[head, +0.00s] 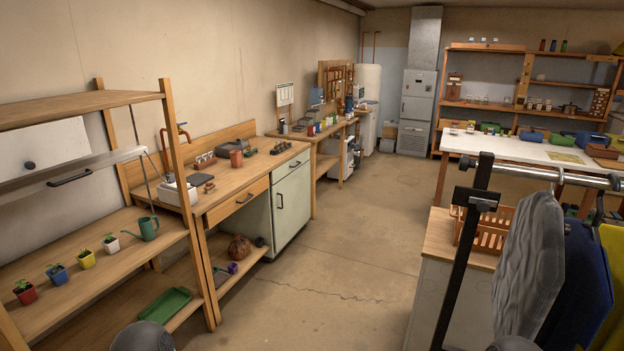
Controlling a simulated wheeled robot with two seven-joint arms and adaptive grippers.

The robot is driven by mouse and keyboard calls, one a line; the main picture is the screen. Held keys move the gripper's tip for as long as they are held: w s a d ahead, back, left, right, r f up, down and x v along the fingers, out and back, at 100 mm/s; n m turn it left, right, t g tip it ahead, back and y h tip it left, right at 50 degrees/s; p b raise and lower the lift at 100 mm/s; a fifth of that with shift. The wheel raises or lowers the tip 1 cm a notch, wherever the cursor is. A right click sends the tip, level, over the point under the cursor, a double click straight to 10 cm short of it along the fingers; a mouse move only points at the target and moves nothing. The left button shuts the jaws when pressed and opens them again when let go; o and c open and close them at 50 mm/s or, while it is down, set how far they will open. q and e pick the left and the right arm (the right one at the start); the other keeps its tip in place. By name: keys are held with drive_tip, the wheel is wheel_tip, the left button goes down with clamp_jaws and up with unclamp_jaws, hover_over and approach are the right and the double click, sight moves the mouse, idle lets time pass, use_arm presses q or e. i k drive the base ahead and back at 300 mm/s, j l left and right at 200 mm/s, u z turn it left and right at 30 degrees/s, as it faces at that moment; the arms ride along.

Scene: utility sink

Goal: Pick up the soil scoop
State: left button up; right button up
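A small purple-handled item (232,268) lies on the low shelf under the wooden bench, left of centre. It may be the soil scoop, but it is too small to tell for sure. A dark part lies beside it, and a brown round ball (239,248) sits just behind it. No other scoop can be made out. Neither of my grippers is in view. Only dark rounded parts of my own body show at the bottom edge.
A wooden rack (85,240) with potted seedlings, a green watering can (146,229) and a green tray (165,306) stands at left. The bench with sink (178,189) follows. A hanging rail with aprons blocks the right front. The concrete floor (330,255) between is clear.

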sight(248, 153)
drive_tip(key=i+j, duration=0.65)
drive_tip(key=i+j+u, duration=0.15)
drive_tip(key=i+j, duration=0.45)
drive_tip(key=i, duration=0.15)
drive_tip(key=i+l, duration=0.15)
drive_tip(key=i, duration=0.4)
drive_tip(key=i+l, duration=0.15)
drive_tip(key=i, duration=0.35)
drive_tip(key=i+l+u, duration=0.1)
drive_tip(key=i, duration=0.45)
drive_tip(key=i+l, duration=0.25)
drive_tip(key=i, duration=0.25)
